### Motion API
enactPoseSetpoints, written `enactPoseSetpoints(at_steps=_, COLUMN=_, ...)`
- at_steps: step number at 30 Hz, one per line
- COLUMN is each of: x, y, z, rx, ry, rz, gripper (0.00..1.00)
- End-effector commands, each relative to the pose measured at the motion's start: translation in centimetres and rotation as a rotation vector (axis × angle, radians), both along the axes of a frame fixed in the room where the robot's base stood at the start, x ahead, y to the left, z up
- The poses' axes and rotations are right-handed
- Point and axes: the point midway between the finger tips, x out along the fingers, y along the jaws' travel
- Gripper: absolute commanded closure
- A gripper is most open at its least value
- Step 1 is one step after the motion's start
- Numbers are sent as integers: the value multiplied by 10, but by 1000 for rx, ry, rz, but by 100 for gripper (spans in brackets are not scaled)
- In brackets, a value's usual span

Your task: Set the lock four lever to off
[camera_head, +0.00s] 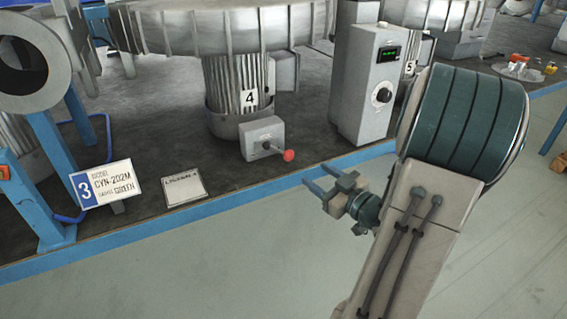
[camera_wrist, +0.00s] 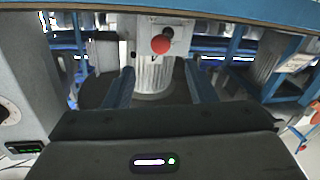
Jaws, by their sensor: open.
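The lock four box (camera_head: 261,138) is a small grey box on the bench, in front of the finned motor marked 4 (camera_head: 249,98). Its lever (camera_head: 276,150) points right and slightly down and ends in a red ball knob (camera_head: 289,155). My gripper (camera_head: 314,175) is open and empty, in front of the bench edge and just to the lower right of the knob, apart from it. In the wrist view the knob (camera_wrist: 161,44) shows between and beyond the two blue fingers (camera_wrist: 160,85). The off marking is too small to read.
A grey control box (camera_head: 366,75) with a green display and black dial stands to the right. A white card (camera_head: 184,188) and a plate marked 3 (camera_head: 102,184) are to the left. The blue bench edge (camera_head: 215,206) runs below the lever.

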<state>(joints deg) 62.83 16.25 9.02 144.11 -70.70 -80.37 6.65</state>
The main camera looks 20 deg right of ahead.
Motion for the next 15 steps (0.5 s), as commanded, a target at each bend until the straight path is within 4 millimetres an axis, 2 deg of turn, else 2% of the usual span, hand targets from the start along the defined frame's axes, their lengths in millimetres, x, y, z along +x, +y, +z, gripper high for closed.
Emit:
enactPoseSetpoints(at_steps=5, x=16, y=6, z=0, rx=3, ry=-9, rz=9, gripper=49)
enactPoseSetpoints(at_steps=15, x=86, y=24, z=-1, rx=3, ry=-8, rz=8, gripper=49)
